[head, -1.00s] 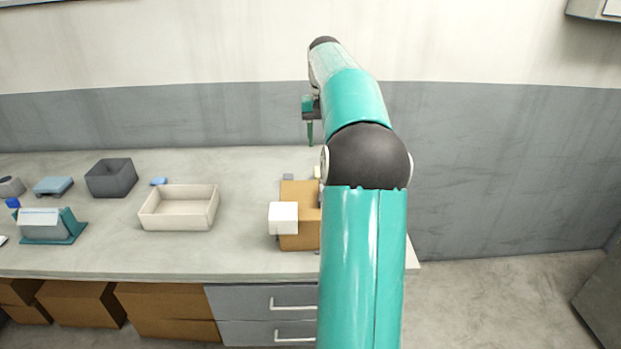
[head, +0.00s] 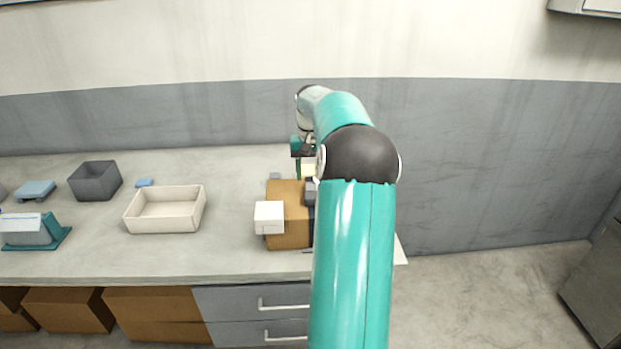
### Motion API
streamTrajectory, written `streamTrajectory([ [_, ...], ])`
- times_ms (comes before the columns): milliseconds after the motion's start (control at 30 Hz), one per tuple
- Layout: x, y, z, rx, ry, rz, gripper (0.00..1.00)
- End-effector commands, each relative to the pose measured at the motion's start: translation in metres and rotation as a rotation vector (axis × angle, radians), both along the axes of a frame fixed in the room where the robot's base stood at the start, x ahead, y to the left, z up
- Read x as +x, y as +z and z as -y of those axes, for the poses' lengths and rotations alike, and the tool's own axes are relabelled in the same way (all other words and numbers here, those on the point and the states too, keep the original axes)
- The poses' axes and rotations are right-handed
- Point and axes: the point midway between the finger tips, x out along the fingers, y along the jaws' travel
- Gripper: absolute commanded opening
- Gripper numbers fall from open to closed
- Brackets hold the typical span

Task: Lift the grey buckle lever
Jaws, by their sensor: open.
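A tan case (head: 287,228) stands near the right end of the counter, partly hidden behind my arm. A white block (head: 269,216) shows at its front left. A dark blue-grey part (head: 310,192) shows on the case's right side beside my arm; I cannot tell whether it is the buckle lever. A small grey piece (head: 275,176) lies at the case's back left corner. My gripper (head: 301,170) is open at the case's back edge, its fingers pointing down. One teal finger shows, beside a pale cream patch; contact cannot be seen.
A cream tray (head: 165,227) stands left of the case, with clear counter (head: 235,185) between. A dark grey bin (head: 95,183), a small blue piece (head: 145,183), a light blue item (head: 36,190) and a teal stand (head: 45,237) are further left. The wall is behind.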

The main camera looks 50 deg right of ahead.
Motion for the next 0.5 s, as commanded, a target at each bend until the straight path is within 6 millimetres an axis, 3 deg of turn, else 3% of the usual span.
streamTrajectory([
  [200,0.001,-0.024,0.000,-0.001,0.001,0.001,0.51],
  [500,0.001,-0.027,0.000,-0.001,0.002,0.001,0.51],
])
